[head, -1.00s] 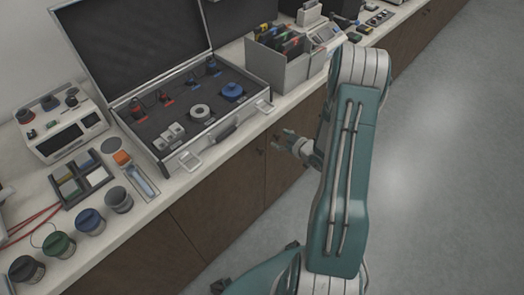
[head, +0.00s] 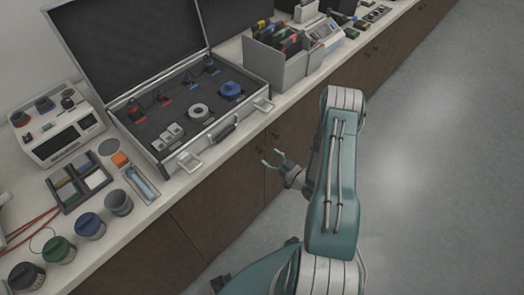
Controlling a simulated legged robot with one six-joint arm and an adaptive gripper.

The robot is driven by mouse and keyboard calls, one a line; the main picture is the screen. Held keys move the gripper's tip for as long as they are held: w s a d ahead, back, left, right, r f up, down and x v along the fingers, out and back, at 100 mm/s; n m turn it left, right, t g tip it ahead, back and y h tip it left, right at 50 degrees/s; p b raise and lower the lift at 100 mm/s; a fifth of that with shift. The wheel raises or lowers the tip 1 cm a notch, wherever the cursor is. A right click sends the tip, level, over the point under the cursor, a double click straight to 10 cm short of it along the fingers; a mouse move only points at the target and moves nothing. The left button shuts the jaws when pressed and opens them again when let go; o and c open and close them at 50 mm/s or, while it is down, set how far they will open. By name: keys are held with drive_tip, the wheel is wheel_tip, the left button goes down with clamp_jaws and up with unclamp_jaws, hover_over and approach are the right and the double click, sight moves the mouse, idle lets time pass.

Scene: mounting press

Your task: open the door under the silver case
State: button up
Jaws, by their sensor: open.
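The silver case (head: 215,140) stands open on the white counter, its dark lid raised against the wall. Below it are brown cabinet doors. The door (head: 225,190) under the case appears closed, with a small dark knob (head: 258,150) near its upper right edge. Another knob (head: 276,135) sits just right of it on the neighbouring door. My gripper (head: 272,157) is open and empty, in front of the cabinet close to the knobs and a little below them in the picture. I cannot tell whether it touches the door.
On the counter (head: 150,222) stand several lidded jars, a sorting tray (head: 80,185), a white device (head: 58,128) and a grey file box (head: 275,62). The grey floor (head: 430,150) to the right is clear.

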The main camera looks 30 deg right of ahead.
sight(263, 152)
drive_tip(key=shift+x, duration=2.3)
clamp_jaws()
